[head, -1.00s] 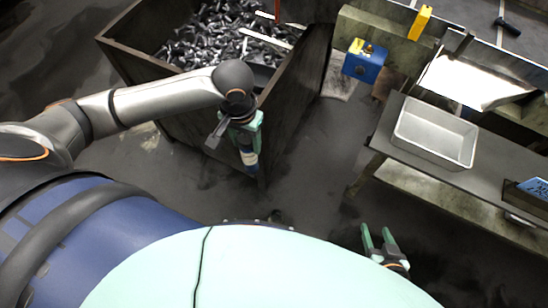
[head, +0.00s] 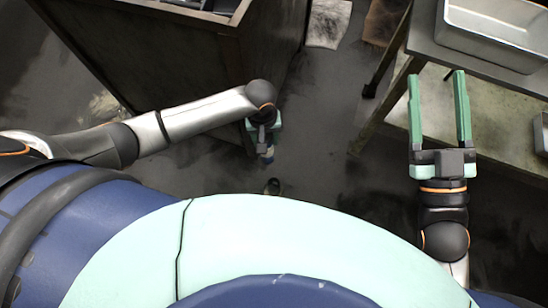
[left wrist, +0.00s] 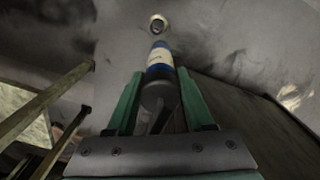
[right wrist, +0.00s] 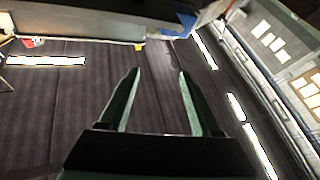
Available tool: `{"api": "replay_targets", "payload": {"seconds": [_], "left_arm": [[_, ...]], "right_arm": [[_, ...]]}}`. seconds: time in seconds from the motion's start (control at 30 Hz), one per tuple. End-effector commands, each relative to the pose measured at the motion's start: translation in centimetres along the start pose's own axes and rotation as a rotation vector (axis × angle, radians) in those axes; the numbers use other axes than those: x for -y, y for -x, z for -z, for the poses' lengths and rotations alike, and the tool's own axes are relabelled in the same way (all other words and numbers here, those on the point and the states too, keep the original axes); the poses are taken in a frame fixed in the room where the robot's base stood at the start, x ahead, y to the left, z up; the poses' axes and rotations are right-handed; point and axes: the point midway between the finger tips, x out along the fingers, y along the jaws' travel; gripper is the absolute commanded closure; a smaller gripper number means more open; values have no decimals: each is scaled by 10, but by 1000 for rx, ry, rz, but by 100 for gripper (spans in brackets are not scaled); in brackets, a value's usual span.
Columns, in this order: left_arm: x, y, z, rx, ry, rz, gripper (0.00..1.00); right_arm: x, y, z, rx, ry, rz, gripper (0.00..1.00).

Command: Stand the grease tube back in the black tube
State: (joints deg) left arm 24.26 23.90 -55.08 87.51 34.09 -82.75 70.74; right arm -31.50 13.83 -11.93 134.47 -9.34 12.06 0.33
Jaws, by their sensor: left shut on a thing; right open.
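My left gripper (head: 263,128) is shut on the grease tube (head: 267,153), which hangs below it over the floor in the head view. In the left wrist view the grease tube (left wrist: 160,62) has a blue and white label and sits between the green fingers (left wrist: 160,100), pointing away from the wrist. Beyond its far end is a small round opening with a pale rim (left wrist: 158,24). It looks like the black tube (head: 272,187), a small dark round thing just past the gripper in the head view. My right gripper (head: 437,75) is open and empty.
A large dark metal bin (head: 185,55) stands close behind my left arm. A workbench (head: 480,65) with a metal tray (head: 490,30) is at upper right, close to my right gripper. Bare stained floor (head: 320,125) lies between bin and bench.

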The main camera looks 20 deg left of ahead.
Motion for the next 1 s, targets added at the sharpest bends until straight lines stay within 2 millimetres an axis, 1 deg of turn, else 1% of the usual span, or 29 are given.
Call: {"api": "replay_targets", "payload": {"seconds": [0.03, 0.1, 0.2, 0.3, 0.4, 0.57, 0.67, 1.0], "left_arm": [[-4, -37, -3, 2, 18, 0, 100], [-8, -63, -5, 0, 42, 4, 100], [-13, -94, -9, -2, 70, 9, 100], [-16, -117, -12, -4, 90, 13, 100], [-18, -129, -14, -6, 102, 16, 100], [-19, -136, -16, -7, 111, 19, 100], [-19, -137, -16, -8, 111, 18, 100], [-19, -147, -15, -8, 109, 18, 100]], "right_arm": [[6, 8, -4, -69, 18, 5, 36], [9, 12, 8, -156, 41, 11, 36], [14, 20, 24, -264, 67, 18, 36], [18, 28, 37, -347, 88, 25, 36], [20, 34, 47, -400, 101, 30, 36], [21, 37, 53, -432, 108, 32, 36], [22, 37, 52, -432, 105, 33, 36], [26, 41, 39, -426, 86, 38, 36]]}}
